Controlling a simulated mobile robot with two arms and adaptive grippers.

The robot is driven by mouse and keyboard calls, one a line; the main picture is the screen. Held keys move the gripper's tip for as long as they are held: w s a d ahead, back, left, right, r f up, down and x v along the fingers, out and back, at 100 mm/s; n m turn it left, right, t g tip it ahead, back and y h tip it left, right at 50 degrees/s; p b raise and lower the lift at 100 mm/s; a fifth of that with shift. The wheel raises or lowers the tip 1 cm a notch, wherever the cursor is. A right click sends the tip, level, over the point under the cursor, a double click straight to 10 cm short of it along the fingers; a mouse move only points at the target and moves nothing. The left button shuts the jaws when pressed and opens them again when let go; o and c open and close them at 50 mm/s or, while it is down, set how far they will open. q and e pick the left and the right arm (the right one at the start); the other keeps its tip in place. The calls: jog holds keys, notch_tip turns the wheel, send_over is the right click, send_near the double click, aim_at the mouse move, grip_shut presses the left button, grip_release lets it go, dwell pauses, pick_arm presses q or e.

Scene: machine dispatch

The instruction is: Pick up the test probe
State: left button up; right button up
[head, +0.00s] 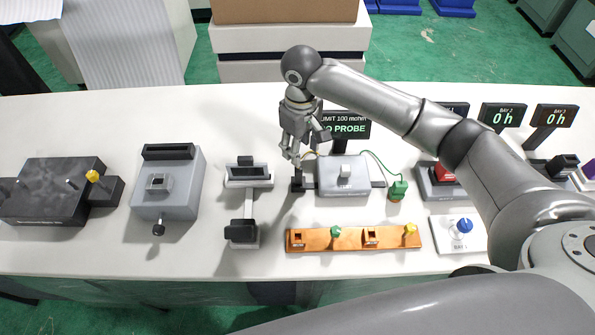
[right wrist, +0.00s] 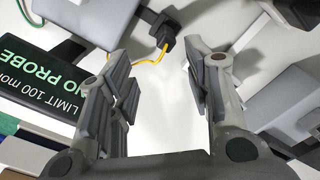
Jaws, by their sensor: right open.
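The test probe looks to be the small black piece (head: 297,181) with a yellow lead, standing at the left side of the grey tester box (head: 343,176). In the right wrist view the black piece (right wrist: 163,28) and its yellow lead show beyond the fingertips. My right gripper (head: 297,152) points down just above the black piece, seemingly apart from it. In the right wrist view the right gripper (right wrist: 165,65) has its fingers spread with nothing between them. My left gripper is not in view.
A display (head: 346,128) reading "NO PROBE" stands behind the tester. A green clip (head: 398,190) on a green wire lies at its right. An orange fixture strip (head: 352,240) lies in front. A black-and-grey stand (head: 247,178) is at left. White table shows between them.

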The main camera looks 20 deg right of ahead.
aim_at(298, 169)
notch_tip(298, 169, down, 3)
jog(key=f, duration=0.1)
jog(key=f+p, duration=0.2)
jog(key=f, duration=0.1)
jog(key=shift+s+a+f, duration=0.1)
jog(key=shift+s+a, duration=0.2)
jog(key=shift+a, duration=0.05)
jog(key=shift+f, duration=0.55)
grip_shut()
